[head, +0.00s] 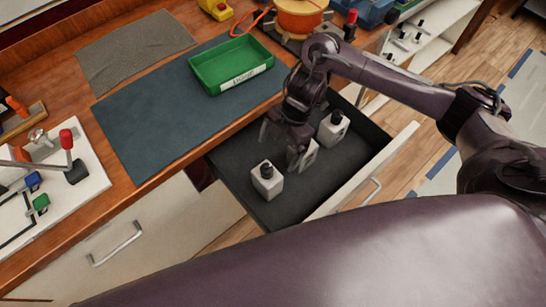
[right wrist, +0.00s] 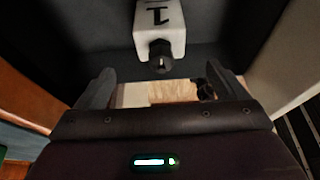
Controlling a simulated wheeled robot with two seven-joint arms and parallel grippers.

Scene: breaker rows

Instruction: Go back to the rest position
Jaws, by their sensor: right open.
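My right gripper (head: 283,145) is open and points down into the open drawer (head: 235,160). Its two fingers (right wrist: 165,88) stand wide apart in the right wrist view. In the head view one white block (head: 307,156) is partly hidden by the gripper. Another white block (head: 268,183) stands nearer the front, and a third (head: 334,128) stands to the right. My left gripper is not in view.
The drawer's front panel with its handle (head: 370,190) lies right of the blocks. On the wooden counter are a dark mat (head: 160,125), a green tray (head: 205,75), a grey cloth (head: 130,50) and an orange pot (head: 300,15). A white panel with a red-knobbed lever (head: 68,145) is at left.

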